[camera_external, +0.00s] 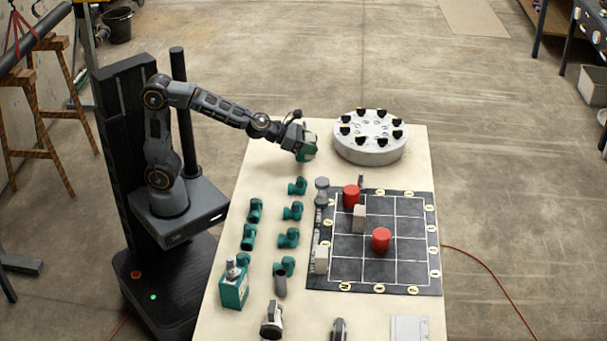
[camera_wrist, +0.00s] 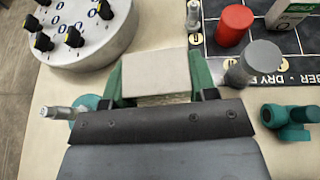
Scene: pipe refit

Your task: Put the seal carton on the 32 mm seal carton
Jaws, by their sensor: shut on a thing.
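My gripper (camera_external: 306,152) is raised over the far left part of the table. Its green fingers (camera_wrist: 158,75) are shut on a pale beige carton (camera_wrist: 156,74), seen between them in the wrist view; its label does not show. An upright white carton (camera_external: 359,218) stands on the black grid mat. Another pale carton (camera_external: 321,260) stands at the mat's left edge. In the wrist view, a carton with a green band and the word SEALS (camera_wrist: 290,12) is at the top right. I cannot read a size on any carton. The held carton is apart from these.
A round grey-white stand with black knobs (camera_external: 370,153) is at the table's far end. Red cylinders (camera_external: 381,240) and a grey cylinder (camera_external: 321,190) stand on or beside the mat (camera_external: 414,274).

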